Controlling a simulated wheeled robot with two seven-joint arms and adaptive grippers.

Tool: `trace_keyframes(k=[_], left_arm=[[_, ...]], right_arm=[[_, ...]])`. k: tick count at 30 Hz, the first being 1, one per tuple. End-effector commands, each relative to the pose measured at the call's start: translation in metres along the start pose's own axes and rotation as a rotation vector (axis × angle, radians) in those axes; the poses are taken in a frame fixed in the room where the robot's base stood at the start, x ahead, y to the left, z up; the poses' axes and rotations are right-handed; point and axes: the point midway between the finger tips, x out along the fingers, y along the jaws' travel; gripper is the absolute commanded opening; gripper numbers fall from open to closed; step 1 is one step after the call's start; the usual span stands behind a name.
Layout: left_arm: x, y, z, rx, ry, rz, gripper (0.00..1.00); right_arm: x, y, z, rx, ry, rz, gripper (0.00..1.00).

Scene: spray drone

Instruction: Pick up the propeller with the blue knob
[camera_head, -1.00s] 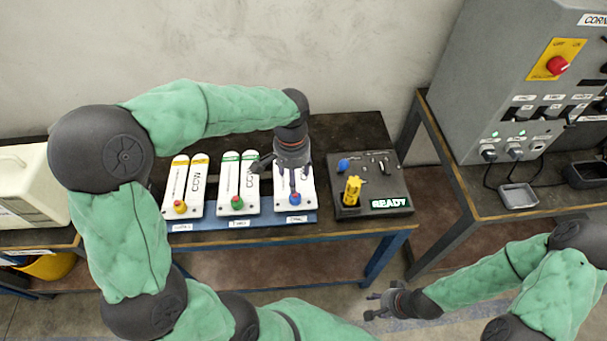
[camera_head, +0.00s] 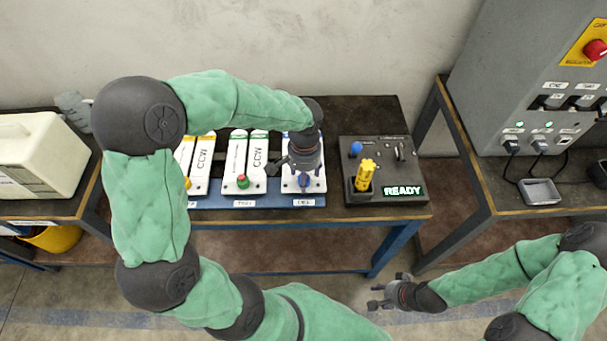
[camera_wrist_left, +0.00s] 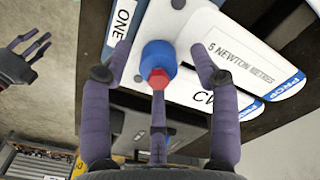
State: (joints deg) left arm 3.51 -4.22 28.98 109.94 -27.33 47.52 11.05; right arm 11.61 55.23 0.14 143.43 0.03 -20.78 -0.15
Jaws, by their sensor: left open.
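The propeller with the blue knob (camera_head: 304,181) lies at the right end of a row of white propellers on a blue-edged rack. My left gripper (camera_head: 303,170) is over it and partly hides it. In the left wrist view, the blue knob (camera_wrist_left: 158,62) has a red hex top and stands between the spread fingers of my left gripper (camera_wrist_left: 160,82). I cannot tell whether any finger touches it. My right gripper (camera_head: 378,297) is open and empty in front of the bench.
A propeller with a green knob (camera_head: 242,182) lies left of the blue one. A black box (camera_head: 395,165) with a yellow-handled tool (camera_head: 365,175) and a READY display stands close on the right. A grey cabinet (camera_head: 500,90) stands further right.

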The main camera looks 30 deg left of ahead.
Motion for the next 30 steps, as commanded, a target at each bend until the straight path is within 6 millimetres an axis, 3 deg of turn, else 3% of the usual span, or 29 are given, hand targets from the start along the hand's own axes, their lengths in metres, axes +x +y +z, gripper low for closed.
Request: trace_keyframes(k=[3, 9, 15, 16, 26, 30], left_arm=[[0.010, 0.000, 0.000, -0.001, 0.001, 0.001, 0.61], [0.009, 0.000, -0.001, -0.001, 0.002, 0.000, 0.61], [0.009, 0.000, -0.001, 0.000, 0.002, 0.000, 0.04], [0.009, 0.000, -0.001, 0.000, 0.002, 0.000, 0.00], [0.008, -0.001, -0.002, -0.001, 0.007, 0.000, 0.00], [-0.004, -0.001, -0.003, -0.001, 0.010, -0.001, 0.00]], right_arm=[[0.005, 0.002, 0.000, 0.000, 0.000, 0.000, 0.40], [0.004, 0.001, 0.000, 0.000, 0.000, 0.000, 0.40], [0.004, 0.001, 0.000, 0.000, 0.000, 0.000, 0.40], [0.004, 0.001, 0.000, 0.000, 0.000, 0.000, 0.40], [0.003, 0.001, 0.000, 0.000, 0.000, 0.000, 0.40], [-0.002, -0.001, 0.000, 0.000, 0.000, 0.000, 0.40]])
